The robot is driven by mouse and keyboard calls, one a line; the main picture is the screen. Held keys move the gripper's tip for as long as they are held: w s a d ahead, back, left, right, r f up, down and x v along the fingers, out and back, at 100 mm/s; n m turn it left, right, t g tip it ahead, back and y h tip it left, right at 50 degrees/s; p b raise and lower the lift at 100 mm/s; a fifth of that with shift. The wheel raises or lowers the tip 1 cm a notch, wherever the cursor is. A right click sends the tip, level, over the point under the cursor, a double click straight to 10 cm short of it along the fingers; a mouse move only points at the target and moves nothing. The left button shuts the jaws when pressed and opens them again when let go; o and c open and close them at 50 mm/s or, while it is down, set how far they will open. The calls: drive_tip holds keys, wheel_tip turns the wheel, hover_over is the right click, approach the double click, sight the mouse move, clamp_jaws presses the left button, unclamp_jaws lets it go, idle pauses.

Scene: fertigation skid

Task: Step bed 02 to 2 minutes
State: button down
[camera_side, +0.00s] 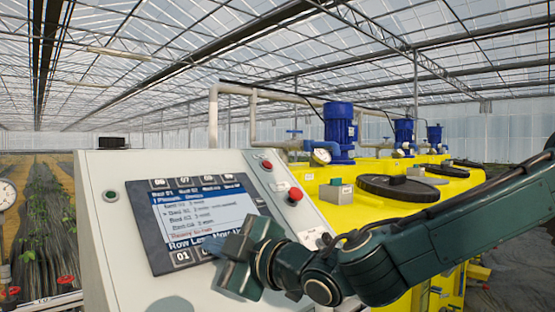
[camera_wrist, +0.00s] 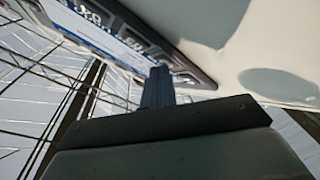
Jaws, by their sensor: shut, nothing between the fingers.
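The control panel's screen (camera_side: 205,217) is lit in the side view, with tabs along its top, several list lines and a red line below. A small marker stands at one line that seems to read Bed 02; its minutes value is too blurred to read. A bottom strip has labels that seem to begin "Row Less More". Keys run above and below the screen; key 01 (camera_side: 183,283) shows at lower left. My gripper (camera_side: 235,250) is shut and empty at the screen's lower right, hiding keys there. In the wrist view its fingers (camera_wrist: 158,85) reach the screen frame (camera_wrist: 135,35); contact cannot be told.
A red button (camera_side: 295,194) and a smaller red one (camera_side: 267,165) sit on the panel's right side. A green button (camera_side: 110,196) is at left. Yellow tanks (camera_side: 430,210) with blue motors stand behind.

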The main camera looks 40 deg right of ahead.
drive_tip(key=shift+s, duration=0.1)
drive_tip(key=shift+s+r, duration=0.45)
drive_tip(key=shift+r, duration=0.05)
drive_tip(key=shift+s+r, duration=0.1)
drive_tip(key=shift+r, duration=0.05)
drive_tip(key=shift+s+r, duration=1.55)
drive_tip(key=shift+r, duration=0.2)
idle(0.3)
drive_tip(key=s+d+f+m+g+h, duration=0.1)
drive_tip(key=s+d+f+m+g, duration=0.25)
drive_tip(key=d, duration=0.35)
drive_tip(key=s+d+f+m+g+h, duration=0.1)
drive_tip(key=s+d+f+m+g, duration=0.2)
drive_tip(key=d, duration=0.4)
drive_tip(key=s+d+f+m+g, duration=0.2)
drive_tip(key=s+f, duration=0.3)
drive_tip(key=s, duration=0.4)
drive_tip(key=s+d+f+m+g, duration=0.3)
drive_tip(key=s+f, duration=0.3)
drive_tip(key=s, duration=0.3)
drive_tip(key=shift+s+d+f+m, duration=0.25)
drive_tip(key=shift+s+d+m, duration=0.15)
drive_tip(key=shift+d, duration=0.4)
